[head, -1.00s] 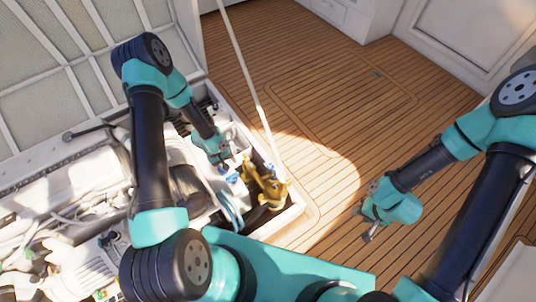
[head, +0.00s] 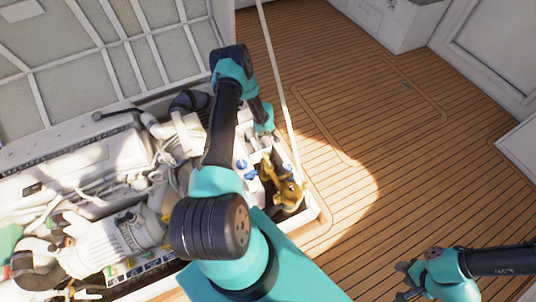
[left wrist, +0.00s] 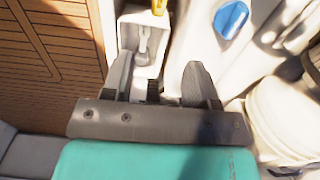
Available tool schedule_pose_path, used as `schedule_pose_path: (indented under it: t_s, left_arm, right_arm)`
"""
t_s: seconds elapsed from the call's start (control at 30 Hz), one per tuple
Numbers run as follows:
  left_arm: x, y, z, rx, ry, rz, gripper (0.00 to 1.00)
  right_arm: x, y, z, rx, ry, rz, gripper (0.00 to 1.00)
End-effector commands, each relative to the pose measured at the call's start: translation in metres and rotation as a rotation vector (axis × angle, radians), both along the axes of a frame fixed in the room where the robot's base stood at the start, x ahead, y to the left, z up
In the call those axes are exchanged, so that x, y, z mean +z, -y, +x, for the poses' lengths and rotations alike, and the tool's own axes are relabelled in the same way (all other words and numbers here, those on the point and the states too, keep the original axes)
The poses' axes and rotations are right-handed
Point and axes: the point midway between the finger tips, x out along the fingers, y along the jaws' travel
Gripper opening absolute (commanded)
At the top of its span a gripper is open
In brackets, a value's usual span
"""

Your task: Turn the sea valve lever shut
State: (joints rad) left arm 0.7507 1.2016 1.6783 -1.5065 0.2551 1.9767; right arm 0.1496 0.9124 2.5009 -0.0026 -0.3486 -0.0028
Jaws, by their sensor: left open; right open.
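The brass sea valve (head: 289,192) sits at the right end of the open engine hatch in the head view. A yellow lever-like piece (head: 266,168) rises at its left; I cannot tell its exact angle. My left gripper (head: 257,142) is above the hatch, just behind the valve, open and apart from it. In the left wrist view the open left jaws (left wrist: 157,82) have nothing gripped between them. A yellow tip (left wrist: 159,6), possibly the lever, shows at the top edge there. My right gripper (head: 406,284) is open and empty over the deck at the lower right.
The white engine (head: 120,235) with hoses fills the hatch to the left. Blue caps (head: 246,171) sit left of the valve, and a blue knob (left wrist: 231,19) shows in the left wrist view. A thin pale pole (head: 281,85) rises beside the hatch. The wooden deck (head: 370,130) is clear.

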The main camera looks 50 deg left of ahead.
Motion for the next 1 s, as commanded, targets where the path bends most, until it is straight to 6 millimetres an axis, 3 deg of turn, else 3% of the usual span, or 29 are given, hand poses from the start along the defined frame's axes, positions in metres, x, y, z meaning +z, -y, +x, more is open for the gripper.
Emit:
schedule_pose_path:
  t_s: [0.17, 0.37, 1.0]
  left_arm:
    - [-0.004, 0.0, 0.0, 0.0, 0.0, -0.001, 0.53]
    - [-0.023, 0.001, 0.0, 0.0, -0.001, -0.002, 0.53]
    - [-0.118, 0.002, 0.0, -0.001, -0.001, -0.003, 0.53]
  right_arm:
    - [0.0, 0.0, 0.0, 0.0, 0.0, 0.0, 0.43]
    - [0.0, 0.0, 0.0, -0.001, 0.0, 0.0, 0.43]
    - [0.0, 0.0, 0.0, -0.001, 0.0, 0.0, 0.43]
